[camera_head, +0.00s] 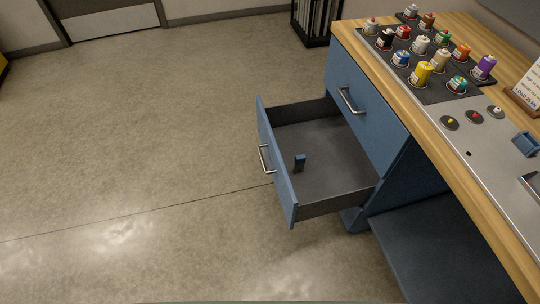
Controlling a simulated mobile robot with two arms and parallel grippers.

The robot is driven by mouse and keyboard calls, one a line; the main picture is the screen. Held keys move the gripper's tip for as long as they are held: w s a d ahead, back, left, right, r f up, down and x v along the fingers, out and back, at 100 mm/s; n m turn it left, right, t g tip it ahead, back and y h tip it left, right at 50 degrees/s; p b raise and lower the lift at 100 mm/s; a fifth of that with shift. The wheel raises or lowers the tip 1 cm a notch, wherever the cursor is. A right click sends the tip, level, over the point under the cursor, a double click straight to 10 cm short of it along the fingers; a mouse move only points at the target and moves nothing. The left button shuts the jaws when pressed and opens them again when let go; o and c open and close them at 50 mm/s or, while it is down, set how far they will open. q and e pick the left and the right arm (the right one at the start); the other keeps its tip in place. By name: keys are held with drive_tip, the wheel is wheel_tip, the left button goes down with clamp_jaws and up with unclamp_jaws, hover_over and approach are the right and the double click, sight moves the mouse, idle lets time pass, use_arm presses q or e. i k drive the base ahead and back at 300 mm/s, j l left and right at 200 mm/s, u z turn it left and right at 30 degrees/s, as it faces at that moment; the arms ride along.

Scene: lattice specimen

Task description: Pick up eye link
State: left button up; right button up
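The blue drawer (335,172) is pulled out, with a dark grey inside. Neither my left nor my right gripper is in view.
A closed blue drawer (372,107) sits above the open one. The wooden-edged bench top (437,138) holds a dark mat with several coloured bottles (422,74). A black rack (317,20) stands behind. The floor (140,140) at left is clear.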

sight(299, 160)
drive_tip(key=z, duration=1.95)
drive_tip(key=u, duration=1.6)
drive_tip(key=i+j+z, duration=0.85)
drive_tip(key=k+j, duration=0.1)
drive_tip(key=k+z, duration=0.05)
drive_tip(key=k, duration=0.05)
